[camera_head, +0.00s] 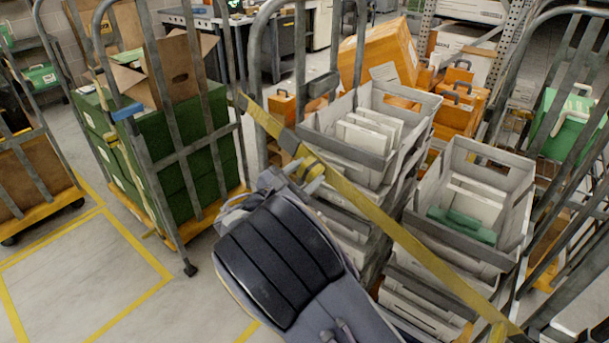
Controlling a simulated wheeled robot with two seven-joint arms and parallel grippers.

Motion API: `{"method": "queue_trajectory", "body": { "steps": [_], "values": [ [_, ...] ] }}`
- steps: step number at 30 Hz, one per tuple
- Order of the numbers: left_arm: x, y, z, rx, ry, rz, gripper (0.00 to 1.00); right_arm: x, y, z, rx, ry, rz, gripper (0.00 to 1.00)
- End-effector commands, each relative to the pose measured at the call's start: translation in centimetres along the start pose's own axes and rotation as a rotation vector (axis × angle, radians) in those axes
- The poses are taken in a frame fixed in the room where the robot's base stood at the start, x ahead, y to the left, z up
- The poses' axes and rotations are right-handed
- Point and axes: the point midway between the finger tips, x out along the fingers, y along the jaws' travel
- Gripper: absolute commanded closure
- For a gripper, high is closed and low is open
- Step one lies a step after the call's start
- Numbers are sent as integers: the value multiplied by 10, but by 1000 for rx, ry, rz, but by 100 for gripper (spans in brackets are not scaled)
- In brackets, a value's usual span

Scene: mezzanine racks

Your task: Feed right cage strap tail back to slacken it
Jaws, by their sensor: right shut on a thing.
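A yellow strap (402,237) runs diagonally across the front of the right roll cage (299,62), from its left upright down to the lower right. The strap looks fairly straight along its visible length. My right gripper (308,172) is at the strap's upper left part, shut on it by the look of it. The fingers are small in view, and my wrist covers part of the grip, so a separate loose tail cannot be made out. My left gripper is not in view.
Stacked grey crates (465,254) with white and green contents fill the right cage behind the strap. A left cage (160,85) holds green boxes (205,155) and an open carton (180,68). Orange cases (460,105) stand behind. Clear floor with yellow lines lies at lower left.

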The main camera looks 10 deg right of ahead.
Motion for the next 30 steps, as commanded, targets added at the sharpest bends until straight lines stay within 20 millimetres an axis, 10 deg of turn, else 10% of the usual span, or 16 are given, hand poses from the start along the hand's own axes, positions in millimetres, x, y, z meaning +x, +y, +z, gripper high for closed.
{"method": "queue_trajectory", "body": {
  "steps": [8, 9, 13, 23, 30],
  "values": [
    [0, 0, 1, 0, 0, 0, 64, -2, 10, 1, 4, 5, 27, 96],
    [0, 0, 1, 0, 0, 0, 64, -2, 9, 1, 4, 5, 26, 49],
    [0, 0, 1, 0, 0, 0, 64, -2, 8, 1, 4, 5, 24, 33],
    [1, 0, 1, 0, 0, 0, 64, -5, 6, -1, 2, 6, 20, 33],
    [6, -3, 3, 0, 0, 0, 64, -42, 7, -1, 4, 7, 25, 33]
  ]
}}
